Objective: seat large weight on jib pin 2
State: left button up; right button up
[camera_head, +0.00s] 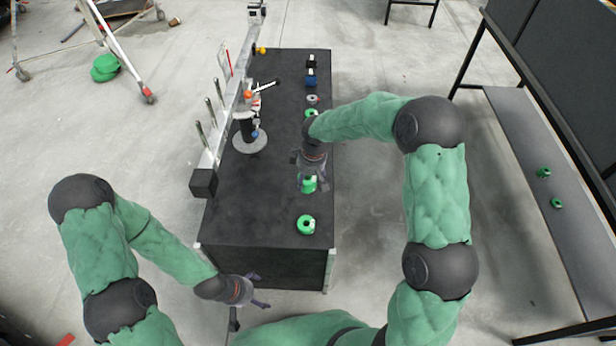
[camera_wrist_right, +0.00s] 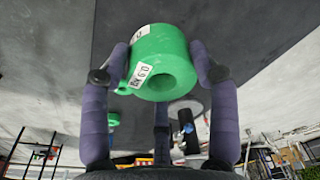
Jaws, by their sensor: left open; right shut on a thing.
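My right gripper (camera_head: 310,178) is shut on a green ring-shaped weight (camera_head: 309,184) over the right side of the black table. In the right wrist view the held weight (camera_wrist_right: 160,62) has a round hole and white labels, with a finger on each side. Whether it touches the table is unclear. Another green weight (camera_head: 306,225) lies at the near right of the table. The jib (camera_head: 213,145) is a long pale beam along the table's left side, with several upright pins (camera_head: 210,112) that look bare. My left gripper (camera_head: 252,290) is open and empty in front of the table.
A black table (camera_head: 222,222) carries a grey round base with a dark post (camera_head: 249,140) beside the jib. A black block (camera_head: 203,183) sits at the jib's near end. A grey ring (camera_head: 312,99) and a blue item (camera_head: 311,80) stand at the far right.

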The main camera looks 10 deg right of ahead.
notch_tip(320, 180, up, 6)
jog(key=p, duration=0.4)
jog(key=shift+r, duration=0.15)
dwell(0.6)
